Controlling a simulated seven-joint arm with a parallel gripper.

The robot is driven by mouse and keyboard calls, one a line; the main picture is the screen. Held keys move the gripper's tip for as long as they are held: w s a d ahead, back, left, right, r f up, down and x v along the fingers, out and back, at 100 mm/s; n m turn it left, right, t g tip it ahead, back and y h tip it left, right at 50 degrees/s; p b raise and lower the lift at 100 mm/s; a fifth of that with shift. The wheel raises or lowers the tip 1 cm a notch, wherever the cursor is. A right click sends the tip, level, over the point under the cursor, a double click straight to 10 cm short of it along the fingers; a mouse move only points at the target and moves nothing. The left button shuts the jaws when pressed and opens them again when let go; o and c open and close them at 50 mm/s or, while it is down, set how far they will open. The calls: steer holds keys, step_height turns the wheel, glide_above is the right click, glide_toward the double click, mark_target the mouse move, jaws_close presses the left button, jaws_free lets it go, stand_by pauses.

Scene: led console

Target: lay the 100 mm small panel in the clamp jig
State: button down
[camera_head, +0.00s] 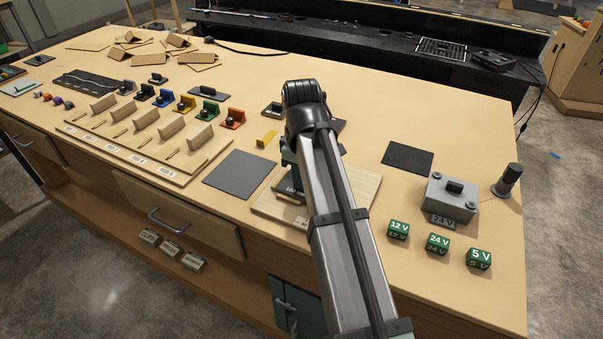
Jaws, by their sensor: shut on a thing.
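My gripper (288,158) is mostly hidden behind my own arm, over the light wooden board in the middle of the bench. Its fingertips cannot be made out. A dark piece with "100" lettering (289,188), which looks like the 100 mm small panel, shows just below the gripper at the arm's left side. The gripper is shut on it. The wooden board (357,191), apparently the base of the clamp jig, shows on both sides of the arm. Whether the panel touches the jig is hidden.
A dark grey mat (240,174) lies left of the board and a black mat (408,157) lies right. A grey 24 V box (451,198) and green voltage blocks (437,243) stand at the right. A rack with colored parts (150,135) fills the left. A yellow bracket (267,138) stands nearby.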

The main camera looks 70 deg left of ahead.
steer(key=shift+f, duration=0.15)
steer(key=c, duration=1)
jaws_free()
step_height(320, 180, up, 14)
steer(key=shift+f, duration=0.1)
stand_by(0.3)
